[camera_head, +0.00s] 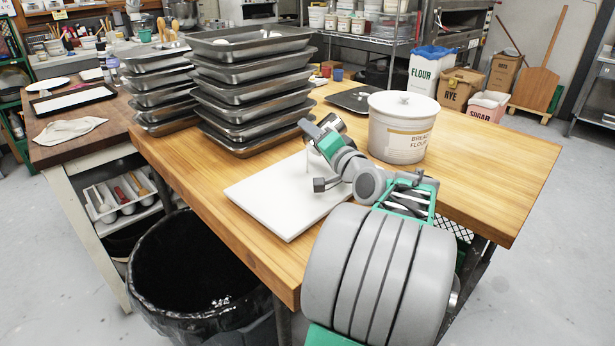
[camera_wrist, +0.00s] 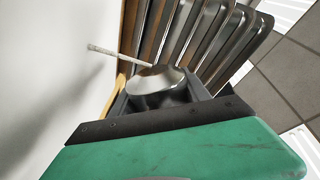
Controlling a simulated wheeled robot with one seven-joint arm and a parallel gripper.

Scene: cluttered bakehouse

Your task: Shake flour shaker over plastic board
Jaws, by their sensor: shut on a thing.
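The white plastic board (camera_head: 262,197) lies flat on the wooden table, in front of the tray stacks. It also fills the left of the wrist view (camera_wrist: 45,70). My gripper (camera_head: 322,130) is above the far right part of the board, shut on the metal flour shaker (camera_head: 335,122). In the wrist view the shaker (camera_wrist: 158,82) shows between the fingers (camera_wrist: 160,100), its lower part hidden by the gripper. A thin pale streak (camera_wrist: 118,54), perhaps falling flour, runs from the shaker to the board. The shaker looks tilted; its exact angle is unclear.
Tall stacks of metal trays (camera_head: 250,88) stand close behind the board. A white bread flour tub (camera_head: 398,140) stands right of my gripper. A dark flat tray or plate (camera_head: 352,98) lies behind it. The table's right side (camera_head: 500,160) is clear. A black bin (camera_head: 190,265) stands below the front edge.

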